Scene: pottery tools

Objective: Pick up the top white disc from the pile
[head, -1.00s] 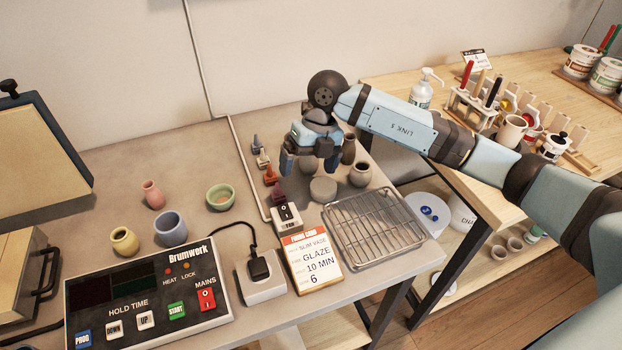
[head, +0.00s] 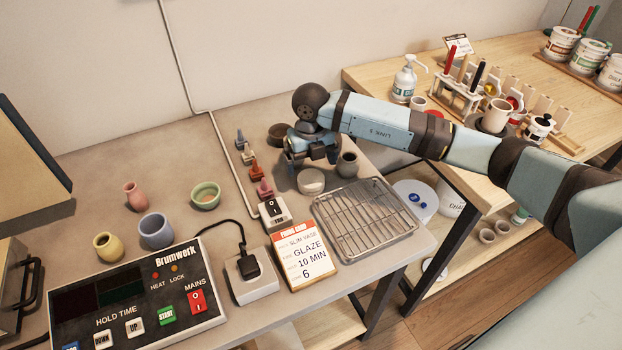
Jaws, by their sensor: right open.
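A short, pale round pile of discs (head: 311,182) stands on the grey table, behind the wire rack. I cannot make out the single discs in it. My right gripper (head: 312,160) is open, with its fingers pointing down just behind and above the pile in the head view. Nothing shows between its fingers. Whether it touches the pile I cannot tell. My left gripper is not in view.
A dark pot (head: 347,165) stands close right of the gripper, another dark pot (head: 278,135) to its left.

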